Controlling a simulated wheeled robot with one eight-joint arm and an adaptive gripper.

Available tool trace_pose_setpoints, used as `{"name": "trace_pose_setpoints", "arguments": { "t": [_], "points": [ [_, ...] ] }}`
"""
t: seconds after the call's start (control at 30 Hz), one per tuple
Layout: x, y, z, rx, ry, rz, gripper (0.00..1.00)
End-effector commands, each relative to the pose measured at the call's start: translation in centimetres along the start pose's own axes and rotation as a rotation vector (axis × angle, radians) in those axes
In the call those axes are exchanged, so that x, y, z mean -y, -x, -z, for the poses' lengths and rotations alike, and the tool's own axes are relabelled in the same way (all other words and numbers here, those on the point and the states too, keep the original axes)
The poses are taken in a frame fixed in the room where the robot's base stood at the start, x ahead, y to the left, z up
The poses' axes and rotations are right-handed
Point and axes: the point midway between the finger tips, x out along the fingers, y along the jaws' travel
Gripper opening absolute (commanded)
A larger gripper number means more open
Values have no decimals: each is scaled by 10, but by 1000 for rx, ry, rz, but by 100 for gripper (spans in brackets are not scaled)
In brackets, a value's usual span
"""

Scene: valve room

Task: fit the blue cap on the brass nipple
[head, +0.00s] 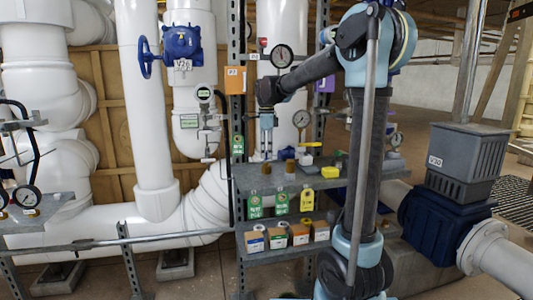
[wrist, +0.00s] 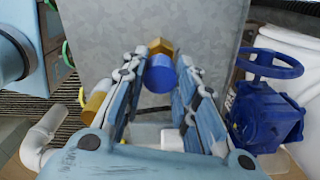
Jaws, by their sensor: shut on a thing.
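The blue cap (wrist: 160,75) shows in the wrist view between the fingertips of my gripper (wrist: 159,82), which is shut on it. A brass hex-shaped piece (wrist: 160,46), which looks like the nipple, shows directly beyond the cap, in line with it. The cap hides part of the brass. I cannot tell whether the cap sits on it, touches it or is apart from it. In the head view my gripper (head: 266,150) points down over the left part of the grey upper shelf (head: 245,183). The cap is too small to make out there.
A brass fitting (head: 290,166) and a yellow block (head: 331,172) stand on the shelf to the right. Green and yellow tags (head: 281,202) hang at its front edge. Small boxes (head: 299,234) stand on the lower shelf. A gauge (head: 301,119) and an upright post (head: 236,100) are close by.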

Motion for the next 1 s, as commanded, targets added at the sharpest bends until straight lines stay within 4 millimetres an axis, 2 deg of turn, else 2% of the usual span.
{"name": "trace_pose_setpoints", "arguments": {
  "t": [1.0],
  "points": [
    [0, -8, 0, 0, 0, 0, 9]
  ]
}}
